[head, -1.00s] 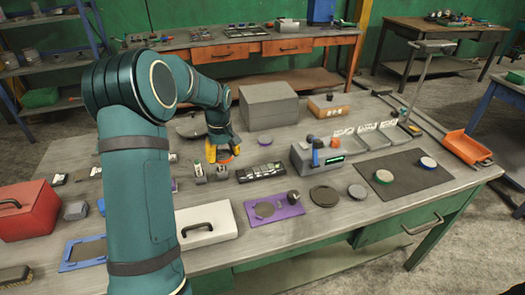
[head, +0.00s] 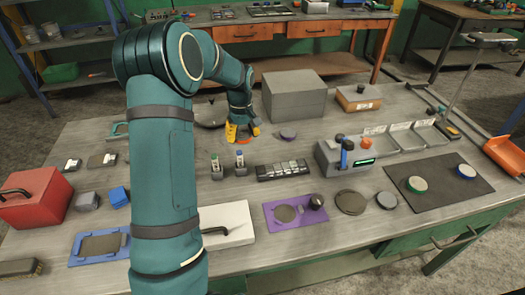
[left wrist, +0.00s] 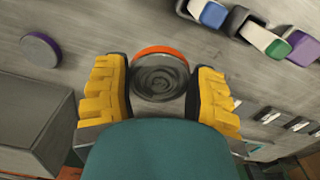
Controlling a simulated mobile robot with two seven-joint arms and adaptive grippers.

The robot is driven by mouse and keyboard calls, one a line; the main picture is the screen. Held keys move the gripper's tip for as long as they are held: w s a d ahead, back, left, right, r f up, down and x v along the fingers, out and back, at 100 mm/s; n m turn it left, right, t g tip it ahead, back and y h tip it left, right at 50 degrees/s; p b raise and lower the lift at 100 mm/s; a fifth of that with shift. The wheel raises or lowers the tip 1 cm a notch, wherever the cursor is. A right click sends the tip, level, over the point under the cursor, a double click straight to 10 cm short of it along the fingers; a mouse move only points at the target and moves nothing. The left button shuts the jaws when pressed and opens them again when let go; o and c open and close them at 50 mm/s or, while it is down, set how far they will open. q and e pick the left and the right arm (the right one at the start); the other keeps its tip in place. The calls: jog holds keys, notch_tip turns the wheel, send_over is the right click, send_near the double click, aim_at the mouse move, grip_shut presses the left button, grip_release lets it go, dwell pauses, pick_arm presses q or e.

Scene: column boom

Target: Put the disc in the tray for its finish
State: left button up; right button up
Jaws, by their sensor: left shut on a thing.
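My left gripper (head: 240,133) is shut on a disc (left wrist: 160,76) above the middle of the bench. In the left wrist view, the disc has an orange rim and a dark grey face with swirling ring marks. It sits between the yellow fingers of the gripper (left wrist: 160,88). In the head view the fingers mostly hide it. Three shallow grey trays, left (head: 379,146), middle (head: 407,139) and right (head: 433,132), stand in a row at the back right, each with a white label too small to read. My right gripper is not in view.
A grey machine (head: 330,158) with a blue lever and red knob stands left of the trays. A purple-rimmed disc (head: 288,133) lies right of my gripper. A dark mat (head: 440,195) holds green- and blue-rimmed discs. A large grey block (head: 293,95) stands behind.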

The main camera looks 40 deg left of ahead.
aim_at(244, 154)
pick_arm(q)
notch_tip(244, 154, down, 8)
jog(key=shift+f+b, duration=0.25)
jog(key=shift+b, duration=0.55)
jog(key=shift+f, duration=0.15)
jog(key=o, duration=1.2)
